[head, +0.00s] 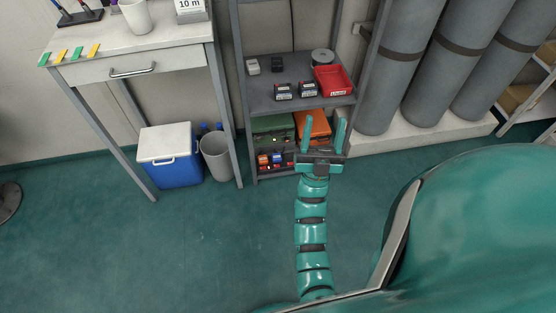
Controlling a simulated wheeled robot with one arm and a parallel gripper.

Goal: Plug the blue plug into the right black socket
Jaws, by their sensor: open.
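My gripper (324,122) is at the end of my teal arm, right of the picture's middle, with its two fingers apart and nothing seen between them. It points toward the lower part of the metal shelf unit, in front of an orange case (315,126). I cannot make out a blue plug or a black socket in the head view. My gripper and arm hide part of the lower shelves.
The shelf unit (290,101) holds a red tray (332,80) and a green case (271,128). A white bench (140,57), blue cooler (170,172) and grey bin (215,158) stand left. Grey cylinders (395,60) stand right. Teal floor (200,240) is clear at lower left.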

